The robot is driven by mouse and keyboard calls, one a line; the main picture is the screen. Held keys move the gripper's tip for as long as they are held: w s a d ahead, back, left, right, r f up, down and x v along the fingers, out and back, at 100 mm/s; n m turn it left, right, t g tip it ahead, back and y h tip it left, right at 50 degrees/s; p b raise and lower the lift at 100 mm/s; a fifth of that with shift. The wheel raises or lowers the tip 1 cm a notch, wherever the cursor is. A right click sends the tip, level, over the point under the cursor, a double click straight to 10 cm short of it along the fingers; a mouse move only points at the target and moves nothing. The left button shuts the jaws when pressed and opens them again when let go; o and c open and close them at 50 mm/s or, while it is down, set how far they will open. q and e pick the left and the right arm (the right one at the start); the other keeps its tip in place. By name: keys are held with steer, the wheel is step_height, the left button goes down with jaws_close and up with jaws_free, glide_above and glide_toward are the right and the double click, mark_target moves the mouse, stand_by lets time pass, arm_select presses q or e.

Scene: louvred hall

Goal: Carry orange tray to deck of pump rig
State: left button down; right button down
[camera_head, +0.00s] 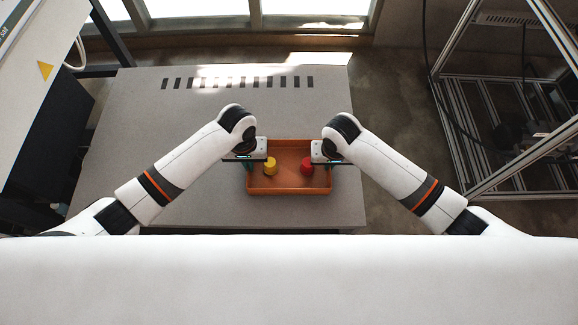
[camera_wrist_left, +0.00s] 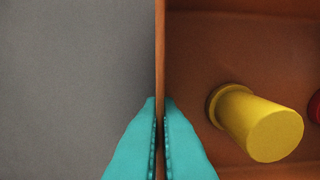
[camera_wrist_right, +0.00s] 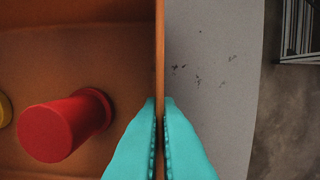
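The orange tray (camera_head: 289,184) lies on the grey slotted deck near its front edge, holding a yellow peg (camera_head: 270,166) and a red peg (camera_head: 306,166). My left gripper (camera_head: 248,165) is at the tray's left wall; in the left wrist view its teal fingers (camera_wrist_left: 160,125) stand on both sides of that wall, closed on it. My right gripper (camera_head: 331,163) is at the right wall; in the right wrist view its teal fingers (camera_wrist_right: 160,125) pinch that wall. The yellow peg (camera_wrist_left: 258,124) and the red peg (camera_wrist_right: 64,125) stand inside the tray.
The grey surface (camera_head: 120,120) is clear around the tray, with a row of dark slots at its back. A metal frame rig (camera_head: 490,120) stands on the floor at the right. A white panel with a yellow triangle (camera_head: 45,70) is at the left. Windows are behind.

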arm_select(q)
steer(key=shift+r, duration=0.2)
arm_select(e)
steer(key=shift+r, duration=0.2)
